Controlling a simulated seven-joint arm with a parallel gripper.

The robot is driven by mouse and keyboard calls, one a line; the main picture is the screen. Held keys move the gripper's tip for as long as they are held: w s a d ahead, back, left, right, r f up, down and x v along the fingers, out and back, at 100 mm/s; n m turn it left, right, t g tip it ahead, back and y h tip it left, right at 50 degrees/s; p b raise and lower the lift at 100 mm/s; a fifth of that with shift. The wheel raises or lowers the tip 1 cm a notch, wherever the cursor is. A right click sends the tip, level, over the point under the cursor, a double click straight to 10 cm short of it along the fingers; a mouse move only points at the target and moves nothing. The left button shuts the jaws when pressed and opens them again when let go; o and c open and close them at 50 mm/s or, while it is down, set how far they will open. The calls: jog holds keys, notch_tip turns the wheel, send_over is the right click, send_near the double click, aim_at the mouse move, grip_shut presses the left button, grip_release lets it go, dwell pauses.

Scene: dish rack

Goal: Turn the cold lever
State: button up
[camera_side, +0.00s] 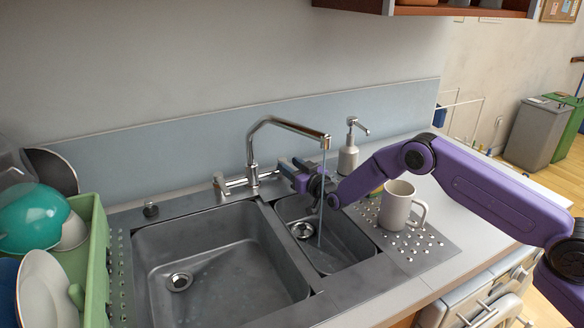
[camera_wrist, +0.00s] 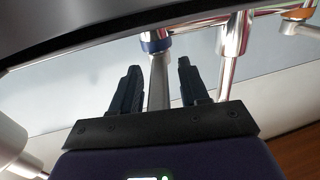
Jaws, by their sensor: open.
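The chrome faucet (camera_side: 253,160) stands behind the sink, with a thin stream of water (camera_side: 322,200) falling from its spout into the small right basin. The cold lever (camera_wrist: 158,80), a grey metal rod with a blue band at its base, shows in the wrist view between my two fingers. My gripper (camera_wrist: 157,72) is open, with a finger on each side of the lever and visible gaps; contact cannot be told. In the side view my gripper (camera_side: 290,168) is just right of the faucet and hides the cold lever. The other lever (camera_side: 219,183) is left of the faucet.
A soap dispenser (camera_side: 348,158) stands behind my forearm. A mug (camera_side: 396,207) stands on the drainboard right of the small basin. A green dish rack (camera_side: 97,250) with dishes is at the left. The large basin (camera_side: 215,255) is empty. An orange-banded lever (camera_wrist: 297,14) shows in the wrist view.

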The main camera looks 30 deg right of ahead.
grip_shut()
jog(key=shift+a, duration=0.1)
jog(key=shift+a+m+h, duration=0.25)
jog(key=shift+m+h, duration=0.25)
jog(key=shift+h, duration=0.3)
jog(key=shift+a+m+h, duration=0.15)
jog(key=shift+m+h, duration=0.55)
jog(key=shift+h, duration=0.4)
grip_release()
jog(key=shift+s, duration=0.15)
